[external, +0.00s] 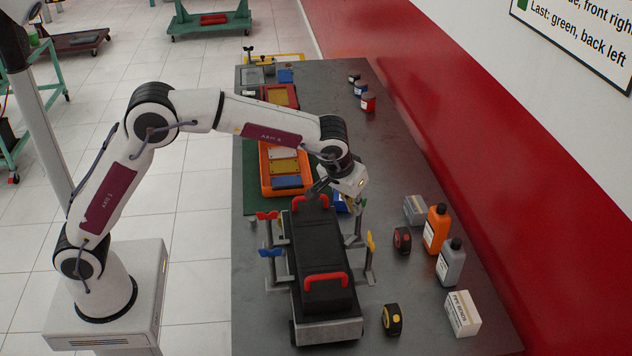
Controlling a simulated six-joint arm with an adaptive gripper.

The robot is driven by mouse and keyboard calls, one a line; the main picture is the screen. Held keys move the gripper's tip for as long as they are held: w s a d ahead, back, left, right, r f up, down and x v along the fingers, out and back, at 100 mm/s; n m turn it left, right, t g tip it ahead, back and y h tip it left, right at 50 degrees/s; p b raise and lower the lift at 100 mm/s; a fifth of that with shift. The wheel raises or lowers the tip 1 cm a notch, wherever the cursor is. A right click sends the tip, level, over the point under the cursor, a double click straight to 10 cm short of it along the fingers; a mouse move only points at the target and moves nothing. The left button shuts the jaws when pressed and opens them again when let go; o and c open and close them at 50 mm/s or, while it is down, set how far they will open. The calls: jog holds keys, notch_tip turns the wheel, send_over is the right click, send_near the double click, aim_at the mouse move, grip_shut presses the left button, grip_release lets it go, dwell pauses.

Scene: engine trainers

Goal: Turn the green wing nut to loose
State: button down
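A red wing nut (267,215) and a blue wing nut (271,252) show on stands left of the block. A yellow wing nut (371,241) shows on a stand at its right. My gripper (318,189) is low over the far end of the block, close to the far red handle. Its fingers are small and dark here, so I cannot tell their opening.
A near red handle (326,280) rises from the block. An orange tray (265,180) with coloured pieces lies beyond it. An orange bottle (436,229), a grey bottle (450,263), boxes and tape measures stand at the right.

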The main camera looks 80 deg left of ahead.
jog(key=shift+w+r+n, duration=0.1)
jog(key=shift+r+n, duration=0.05)
jog(key=shift+n, duration=0.25)
jog(key=c, duration=2.3)
grip_release()
jog(key=s+d+r, duration=0.1)
jog(key=s+d, duration=0.5)
jog(key=s+d+r, duration=0.1)
jog(key=s+d, duration=0.2)
jog(key=shift+s+d+r, duration=0.1)
jog(key=shift+s+r, duration=0.15)
jog(key=shift+r, duration=0.05)
